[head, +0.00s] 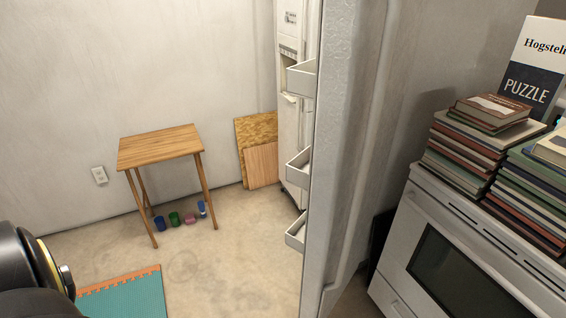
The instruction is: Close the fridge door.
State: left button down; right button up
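The white fridge door (340,150) stands open in the head view, seen nearly edge-on as a tall panel right of centre. Its inner shelves (301,80) stick out to the left, one above another. At the lower left edge is a dark rounded part of my own arm. Neither of my grippers is in view.
A white stove (400,250) stands at the right, with stacks of books (465,150) on top. A small wooden table (160,148) is at the left, with several cups (174,218) beneath. A teal mat (125,298) lies near the lower left. The floor between is clear.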

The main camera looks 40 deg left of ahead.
aim_at(356, 83)
jog(key=u, duration=0.55)
jog(key=i, duration=1)
